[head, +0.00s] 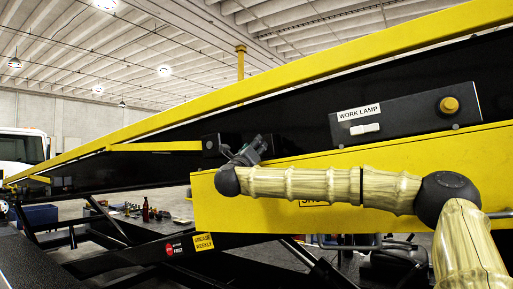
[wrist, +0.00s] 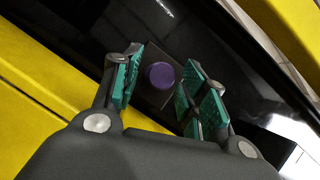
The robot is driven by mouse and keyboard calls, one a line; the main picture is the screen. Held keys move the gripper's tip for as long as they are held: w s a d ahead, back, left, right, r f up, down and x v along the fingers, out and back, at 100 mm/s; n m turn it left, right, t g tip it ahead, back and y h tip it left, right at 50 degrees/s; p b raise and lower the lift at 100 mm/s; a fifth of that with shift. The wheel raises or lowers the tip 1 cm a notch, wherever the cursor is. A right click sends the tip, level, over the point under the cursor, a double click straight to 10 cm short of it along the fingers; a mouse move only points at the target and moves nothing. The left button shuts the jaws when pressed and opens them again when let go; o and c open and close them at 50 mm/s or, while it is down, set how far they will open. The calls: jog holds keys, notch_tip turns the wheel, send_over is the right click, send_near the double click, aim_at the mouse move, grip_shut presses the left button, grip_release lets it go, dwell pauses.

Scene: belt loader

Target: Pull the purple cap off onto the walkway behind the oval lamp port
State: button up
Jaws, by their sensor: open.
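The purple cap (wrist: 160,75) shows round and end-on in the wrist view, on a dark square plate (wrist: 148,94) against the glossy black side panel. My gripper (wrist: 163,88) is open, its green-padded fingers on either side of the cap, with visible gaps and no clear contact. The cap is not visible in the head view. I cannot make out an oval shape for the port, and cannot tell which surface is the walkway.
A grey WORK LAMP panel (head: 405,116) with a white switch and yellow knob is right of my gripper. A yellow beam (head: 290,78) runs above, and a yellow side panel (head: 290,212) lies below and behind my arm.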

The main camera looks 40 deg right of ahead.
grip_shut()
jog(key=shift+s+a+f+b, duration=0.1)
jog(key=shift+s+a+b, duration=0.2)
jog(key=shift+a+b, duration=0.7)
dwell(1.0)
jog(key=shift+s+a+b, duration=0.3)
jog(key=shift+a+b, duration=0.2)
jog(key=shift+b, duration=0.3)
jog(key=shift+s+a+b, duration=0.25)
jog(key=shift+a+b, duration=0.25)
jog(key=shift+b, duration=0.25)
